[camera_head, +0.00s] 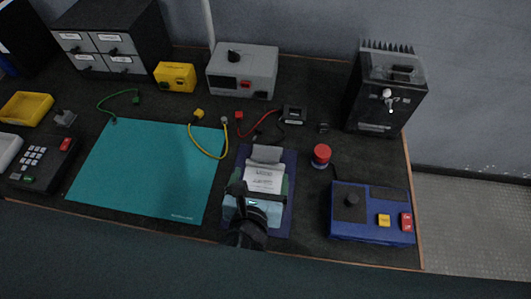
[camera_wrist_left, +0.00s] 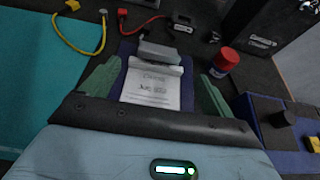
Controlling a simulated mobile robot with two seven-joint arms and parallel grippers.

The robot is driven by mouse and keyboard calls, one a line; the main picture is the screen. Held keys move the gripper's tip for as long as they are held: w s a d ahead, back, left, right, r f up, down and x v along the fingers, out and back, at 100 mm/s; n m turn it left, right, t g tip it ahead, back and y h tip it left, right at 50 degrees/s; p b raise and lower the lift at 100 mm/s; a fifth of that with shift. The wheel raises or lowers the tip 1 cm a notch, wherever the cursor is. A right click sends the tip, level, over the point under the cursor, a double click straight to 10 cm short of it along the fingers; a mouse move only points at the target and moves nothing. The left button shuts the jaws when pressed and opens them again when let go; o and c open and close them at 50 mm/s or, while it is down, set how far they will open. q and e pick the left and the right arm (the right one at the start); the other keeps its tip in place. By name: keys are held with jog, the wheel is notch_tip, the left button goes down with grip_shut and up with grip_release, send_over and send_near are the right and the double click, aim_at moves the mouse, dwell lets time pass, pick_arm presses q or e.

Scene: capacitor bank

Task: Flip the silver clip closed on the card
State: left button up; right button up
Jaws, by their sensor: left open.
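The white printed card (camera_head: 263,178) lies on a dark navy mat (camera_head: 284,216); it also shows in the left wrist view (camera_wrist_left: 150,90). The silver clip (camera_head: 267,153) is a grey flap at the card's far end, also clear in the left wrist view (camera_wrist_left: 158,51). Its exact tilt is hard to tell. My left gripper (camera_head: 262,176) is over the near part of the card. Its green fingers stand apart on either side of the card in the left wrist view (camera_wrist_left: 160,74), with nothing between them gripped. The gripper body hides the card's near end. My right gripper is out of view.
A red knob (camera_head: 321,153) and a blue control box (camera_head: 371,212) stand to the right. A teal mat (camera_head: 147,168) lies left, with a yellow cable (camera_head: 205,151) between. A red cable (camera_head: 255,125) and a small dark block (camera_head: 294,115) lie behind the clip.

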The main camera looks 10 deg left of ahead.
aim_at(265, 160)
pick_arm(q)
jog(key=shift+w, duration=0.25)
jog(key=x, duration=0.6)
jog(key=shift+w+f, duration=0.3)
jog(key=shift+w, duration=0.3)
jog(key=shift+c, duration=0.5)
